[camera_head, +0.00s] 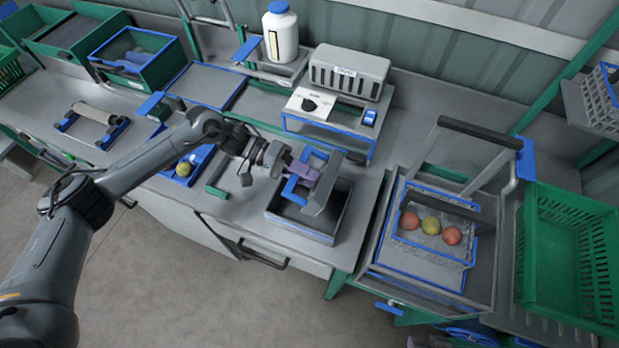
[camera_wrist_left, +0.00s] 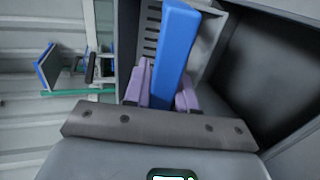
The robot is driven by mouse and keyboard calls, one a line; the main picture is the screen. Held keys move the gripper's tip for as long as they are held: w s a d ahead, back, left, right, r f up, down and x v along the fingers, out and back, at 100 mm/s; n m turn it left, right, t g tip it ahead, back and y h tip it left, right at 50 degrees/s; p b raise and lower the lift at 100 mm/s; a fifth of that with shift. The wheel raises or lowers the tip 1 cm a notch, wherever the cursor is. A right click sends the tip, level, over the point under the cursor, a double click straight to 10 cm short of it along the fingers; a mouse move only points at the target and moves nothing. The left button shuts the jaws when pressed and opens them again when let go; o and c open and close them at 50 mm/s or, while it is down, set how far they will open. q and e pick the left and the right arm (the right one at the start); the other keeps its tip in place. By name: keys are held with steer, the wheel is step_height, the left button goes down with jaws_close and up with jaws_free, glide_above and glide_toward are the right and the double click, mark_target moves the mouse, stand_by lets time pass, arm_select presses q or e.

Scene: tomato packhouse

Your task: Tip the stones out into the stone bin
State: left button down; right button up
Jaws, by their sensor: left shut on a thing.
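My left gripper (camera_head: 306,172) has purple fingers and is shut on the blue handle (camera_head: 293,188) of a grey holder (camera_head: 324,186). In the left wrist view the blue handle (camera_wrist_left: 174,55) runs between the purple fingers (camera_wrist_left: 160,88). The grey holder is tilted and is over the open dark bin (camera_head: 292,224) on the bench. The bin's dark inside (camera_wrist_left: 270,75) shows at the right in the left wrist view. No stones can be made out in either view. My right gripper is not in view.
A grey machine (camera_head: 350,72) with a dial box stands behind the bin. To the right, a blue-rimmed tray (camera_head: 425,268) holds red and yellow tomatoes, with a green crate (camera_head: 570,255) beyond. A blue tray (camera_head: 200,160) with a yellow fruit lies left.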

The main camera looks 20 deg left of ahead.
arm_select(q)
steer(key=shift+a+f+h+b, duration=0.4)
steer(key=shift+a+h+b, duration=0.1)
steer(key=shift+h+b, duration=0.45)
steer(key=shift+a+f+h+b, duration=0.4)
steer(key=shift+a+h+b, duration=0.1)
steer(key=shift+h+b, duration=0.45)
steer(key=shift+a+h, duration=0.1)
steer(key=shift+h, duration=0.2)
